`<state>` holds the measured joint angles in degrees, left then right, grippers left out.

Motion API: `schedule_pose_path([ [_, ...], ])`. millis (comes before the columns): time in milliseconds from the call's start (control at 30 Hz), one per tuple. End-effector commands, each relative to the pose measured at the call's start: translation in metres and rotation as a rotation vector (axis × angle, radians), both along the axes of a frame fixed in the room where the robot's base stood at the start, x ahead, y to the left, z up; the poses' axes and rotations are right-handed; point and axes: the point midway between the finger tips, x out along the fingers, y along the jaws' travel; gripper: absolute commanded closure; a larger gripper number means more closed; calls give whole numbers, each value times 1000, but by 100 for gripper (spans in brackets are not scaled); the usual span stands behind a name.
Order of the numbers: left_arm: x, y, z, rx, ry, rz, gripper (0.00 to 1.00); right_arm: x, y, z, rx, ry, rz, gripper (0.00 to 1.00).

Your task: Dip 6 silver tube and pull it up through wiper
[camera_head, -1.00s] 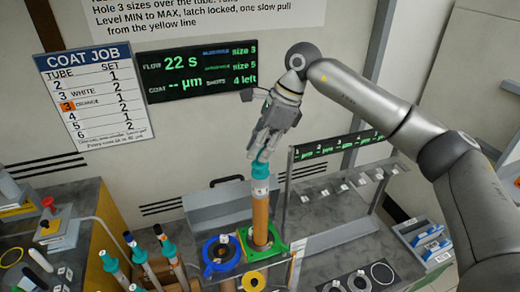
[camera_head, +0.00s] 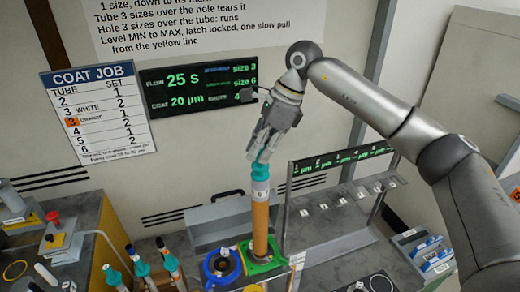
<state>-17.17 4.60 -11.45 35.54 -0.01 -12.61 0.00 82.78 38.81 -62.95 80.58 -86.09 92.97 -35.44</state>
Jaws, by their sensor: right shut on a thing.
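My right gripper (camera_head: 259,160) is shut on the teal-capped top (camera_head: 260,174) of an upright tube. My left gripper is not in view.
Several teal- or blue-capped tubes (camera_head: 140,262) stand at the lower left. A dark display (camera_head: 198,88) reads 25 s and 20 µm. A grey hook rack (camera_head: 340,200) stands close to the right.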

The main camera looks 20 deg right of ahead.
Motion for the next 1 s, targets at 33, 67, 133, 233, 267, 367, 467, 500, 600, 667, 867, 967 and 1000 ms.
schedule_pose_path([
  [33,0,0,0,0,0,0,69,0,0,0,1,0,0,100],
  [67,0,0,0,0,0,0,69,0,0,0,1,0,0,100],
  [133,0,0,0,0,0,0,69,0,0,0,1,0,0,100],
  [233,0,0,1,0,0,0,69,0,0,1,1,0,0,100],
  [267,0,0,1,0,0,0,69,0,0,2,1,-1,0,100],
  [367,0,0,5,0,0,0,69,0,0,7,1,-1,0,100],
  [467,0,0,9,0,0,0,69,0,0,14,1,-1,0,100],
  [500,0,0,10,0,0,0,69,0,0,16,1,-1,0,100],
  [600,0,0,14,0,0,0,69,0,0,22,0,0,0,100],
  [667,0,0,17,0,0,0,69,0,0,25,0,0,0,100],
  [867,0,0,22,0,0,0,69,0,0,35,0,0,0,100],
  [967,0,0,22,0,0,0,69,0,0,35,0,0,0,100],
  [1000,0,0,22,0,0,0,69,0,0,35,0,0,0,100],
])
